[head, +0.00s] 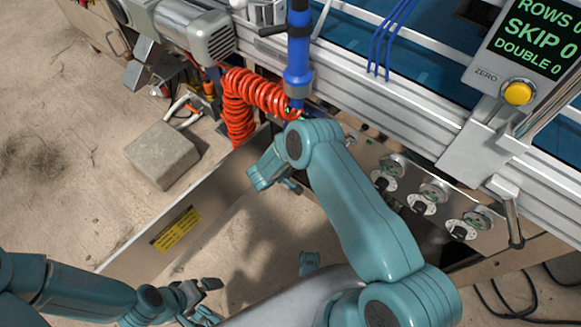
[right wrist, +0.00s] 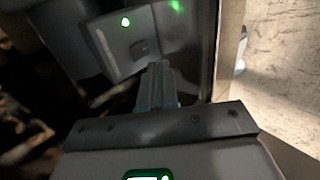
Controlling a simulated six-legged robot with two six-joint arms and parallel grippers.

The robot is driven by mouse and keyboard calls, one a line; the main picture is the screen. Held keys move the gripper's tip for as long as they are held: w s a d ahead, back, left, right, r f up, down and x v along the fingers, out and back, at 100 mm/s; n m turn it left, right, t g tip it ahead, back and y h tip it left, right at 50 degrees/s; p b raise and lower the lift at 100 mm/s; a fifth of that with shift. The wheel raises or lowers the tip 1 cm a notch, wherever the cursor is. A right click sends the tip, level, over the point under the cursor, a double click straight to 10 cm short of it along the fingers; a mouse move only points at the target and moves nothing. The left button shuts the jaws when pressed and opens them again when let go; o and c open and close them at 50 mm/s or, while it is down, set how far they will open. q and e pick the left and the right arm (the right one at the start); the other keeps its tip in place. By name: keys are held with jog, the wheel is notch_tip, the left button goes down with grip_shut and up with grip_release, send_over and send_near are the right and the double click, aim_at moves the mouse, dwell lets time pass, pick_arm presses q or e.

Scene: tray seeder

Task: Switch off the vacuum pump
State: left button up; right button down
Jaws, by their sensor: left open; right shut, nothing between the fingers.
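In the right wrist view, a dark grey box (right wrist: 120,40) with a lit green lamp (right wrist: 125,22) fills the upper left. My right gripper (right wrist: 160,70) is shut and empty, its tips pointing at the box's lower edge; whether they touch it I cannot tell. No switch lever is clear. My left gripper (head: 208,300) is open and empty at the bottom.
A metal panel with a yellow label (head: 176,229) stands out over the floor. A red coiled hose (head: 238,105) hangs beside a concrete block (head: 162,155). Several knobs (head: 421,204) line the machine front at right. A display (head: 530,40) with a yellow button is at upper right.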

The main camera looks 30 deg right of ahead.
jog(key=b+x, duration=0.1)
jog(key=x, duration=0.3)
jog(key=shift+f, duration=0.1)
jog(key=shift+w+d+r+b, duration=0.2)
jog(key=shift+d, duration=0.4)
jog(key=shift+w+d+r+b, duration=0.2)
jog(key=shift+w+d+r, duration=0.05)
jog(key=shift+d, duration=0.3)
jog(key=shift+w+d+r, duration=0.2)
jog(key=shift+w+d, duration=0.05)
jog(key=shift+d, duration=0.25)
jog(key=shift+w+d+b, duration=0.15)
jog(key=shift+d+b, duration=0.15)
jog(key=shift+d, duration=0.1)
jog(key=shift+a+r, duration=0.1)
jog(key=shift+r, duration=0.15)
